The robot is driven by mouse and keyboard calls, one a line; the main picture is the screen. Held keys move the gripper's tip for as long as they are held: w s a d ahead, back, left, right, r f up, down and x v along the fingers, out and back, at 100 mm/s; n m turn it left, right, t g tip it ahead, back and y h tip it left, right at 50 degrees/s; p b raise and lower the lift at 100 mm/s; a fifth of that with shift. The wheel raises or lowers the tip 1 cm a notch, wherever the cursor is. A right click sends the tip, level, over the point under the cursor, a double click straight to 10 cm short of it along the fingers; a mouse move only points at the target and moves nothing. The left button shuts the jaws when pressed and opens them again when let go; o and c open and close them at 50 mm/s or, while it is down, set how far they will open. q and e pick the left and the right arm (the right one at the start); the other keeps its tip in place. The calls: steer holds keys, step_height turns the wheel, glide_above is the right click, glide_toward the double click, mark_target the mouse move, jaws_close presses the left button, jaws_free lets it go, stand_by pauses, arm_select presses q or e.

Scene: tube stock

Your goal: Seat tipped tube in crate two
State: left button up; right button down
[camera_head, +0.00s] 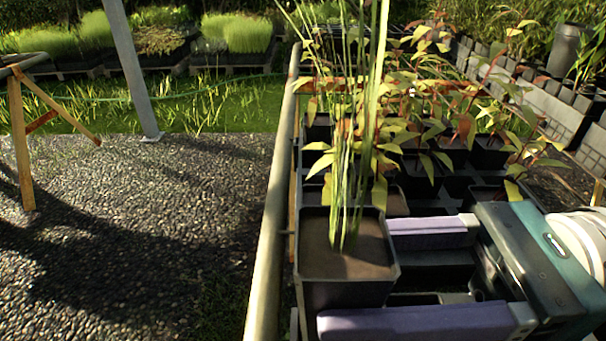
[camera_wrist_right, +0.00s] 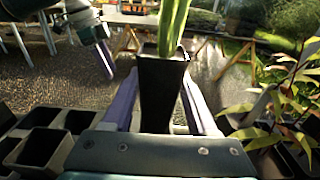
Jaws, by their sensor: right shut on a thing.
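A tall black square tube (camera_head: 345,290) holds brown soil and upright grass-like leaves. My right gripper (camera_head: 358,276) is shut on it, with one purple finger on either side. The tube looks upright in the head view, above the near left part of a black crate (camera_head: 432,299) with open cells. The wrist view shows the tube (camera_wrist_right: 160,92) between the same fingers. Its lower end is hidden there behind the gripper body, and I cannot tell whether it is inside a cell. I see no crate number.
Leafy potted plants (camera_head: 425,130) fill the crate's far cells. Empty pots or cells (camera_wrist_right: 42,148) show at the left of the wrist view. A pale rail (camera_head: 268,240) runs along the bench's left edge. Gravel ground (camera_head: 120,240) lies clear beyond it, with a wooden trestle (camera_head: 20,140).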

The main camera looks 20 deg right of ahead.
steer(key=shift+f+b, duration=1.8)
steer(key=shift+f, duration=0.75)
steer(key=shift+c, duration=0.5)
jaws_free()
step_height(320, 180, up, 20)
steer(key=p, duration=0.8)
